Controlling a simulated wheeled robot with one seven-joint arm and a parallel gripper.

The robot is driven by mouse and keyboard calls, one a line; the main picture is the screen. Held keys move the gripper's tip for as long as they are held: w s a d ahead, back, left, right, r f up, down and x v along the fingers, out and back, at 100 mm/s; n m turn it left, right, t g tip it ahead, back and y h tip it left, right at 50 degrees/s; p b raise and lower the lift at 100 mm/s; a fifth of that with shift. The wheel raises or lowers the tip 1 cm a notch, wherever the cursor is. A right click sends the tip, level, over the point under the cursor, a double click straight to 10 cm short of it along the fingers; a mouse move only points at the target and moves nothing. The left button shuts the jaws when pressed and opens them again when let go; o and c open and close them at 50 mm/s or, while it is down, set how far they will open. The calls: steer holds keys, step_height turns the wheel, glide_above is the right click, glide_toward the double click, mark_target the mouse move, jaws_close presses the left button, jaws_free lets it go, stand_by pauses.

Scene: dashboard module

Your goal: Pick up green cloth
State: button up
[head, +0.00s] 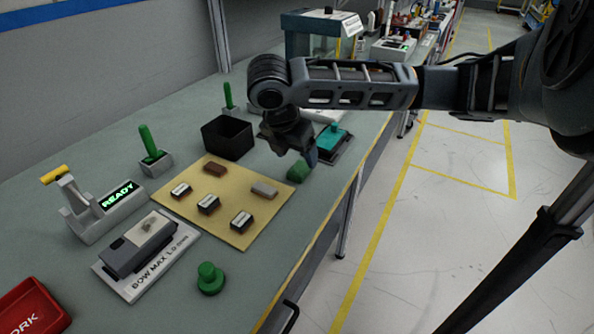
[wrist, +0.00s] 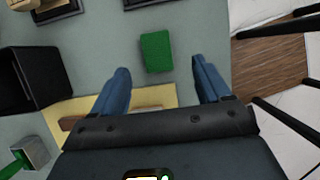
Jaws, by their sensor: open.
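The green cloth (wrist: 156,52) is a small folded green block on the grey bench top. In the wrist view it lies flat, ahead of and between my two blue fingertips. My gripper (wrist: 160,75) is open and empty, with bare bench between each finger and the cloth. In the head view my gripper (head: 306,156) points down close beside the green cloth (head: 297,171), which shows just past the beige mat's far right corner. The fingers partly overlap in that view, and their exact height above the bench is hard to tell.
A black open box (head: 228,138) stands left of the cloth, and a dark tray with a teal item (head: 334,139) lies behind it. The beige mat (head: 213,214) holds several small blocks. The bench's front edge (head: 335,205) is close on the right.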

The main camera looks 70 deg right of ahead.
mark_target(300, 167)
steer(key=x, duration=0.4)
steer(key=p+x, duration=0.1)
steer(key=shift+w+d+f, duration=0.2)
steer(key=shift+f, duration=0.2)
steer(key=c, duration=1.1)
steer(key=shift+r, duration=0.1)
steer(key=shift+r, duration=0.6)
step_height(300, 167, up, 3)
steer(key=shift+f+b, duration=0.1)
steer(key=shift+b, duration=0.3)
steer(key=s+d+r, duration=0.2)
steer(key=s, duration=0.1)
steer(key=s+d+r+b, duration=0.1)
steer(key=s+d+r, duration=0.1)
steer(key=s, duration=0.1)
steer(key=s+d+r+b, duration=0.1)
steer(key=s+d+r, duration=0.1)
steer(key=s+r, duration=0.1)
steer(key=shift+s+d, duration=0.1)
steer(key=shift+s, duration=0.3)
